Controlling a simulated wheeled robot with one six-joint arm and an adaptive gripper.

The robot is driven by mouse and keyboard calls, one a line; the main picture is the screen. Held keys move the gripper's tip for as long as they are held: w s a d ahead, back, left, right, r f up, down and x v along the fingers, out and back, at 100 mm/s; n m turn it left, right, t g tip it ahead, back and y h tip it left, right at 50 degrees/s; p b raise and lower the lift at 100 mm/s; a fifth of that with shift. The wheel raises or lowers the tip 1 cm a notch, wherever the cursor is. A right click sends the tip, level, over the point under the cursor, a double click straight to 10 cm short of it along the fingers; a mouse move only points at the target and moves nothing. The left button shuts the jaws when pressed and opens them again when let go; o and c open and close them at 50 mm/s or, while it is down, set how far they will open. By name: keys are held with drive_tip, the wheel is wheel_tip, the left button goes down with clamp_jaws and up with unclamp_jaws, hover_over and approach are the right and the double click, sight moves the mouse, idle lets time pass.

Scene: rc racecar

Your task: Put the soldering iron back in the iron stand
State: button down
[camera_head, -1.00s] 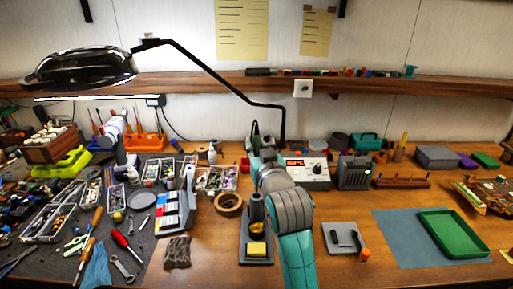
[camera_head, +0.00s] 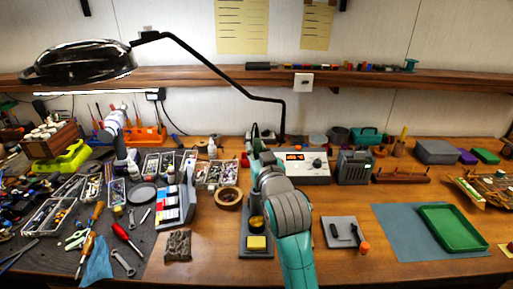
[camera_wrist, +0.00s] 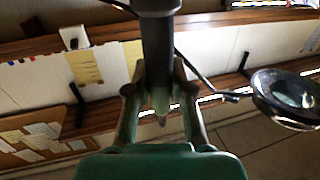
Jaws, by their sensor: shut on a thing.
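My gripper (camera_wrist: 159,78) is shut on the soldering iron (camera_wrist: 158,38), a dark, thick cylinder between its fingers in the wrist view. The iron runs up out of the top of that view, and a small pale point shows below the fingers. In the head view my arm reaches away over the bench, and the iron cannot be made out clearly. I cannot tell the gap between iron and holder.
A tape roll (camera_head: 228,197) and a rack of coloured labels (camera_head: 172,208) stand left of the stand. A soldering station (camera_head: 307,166) is behind my arm. A grey pad (camera_head: 340,232) lies to the right. A magnifier lamp (camera_head: 80,62) hangs at upper left.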

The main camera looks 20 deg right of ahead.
drive_tip(key=shift+f, duration=3.2)
drive_tip(key=c, duration=0.5)
unclamp_jaws()
drive_tip(key=shift+c, duration=0.2)
drive_tip(key=shift+s, duration=0.1)
drive_tip(key=s+r, duration=0.2)
drive_tip(key=s, duration=0.5)
drive_tip(key=shift+a, duration=0.2)
idle(0.7)
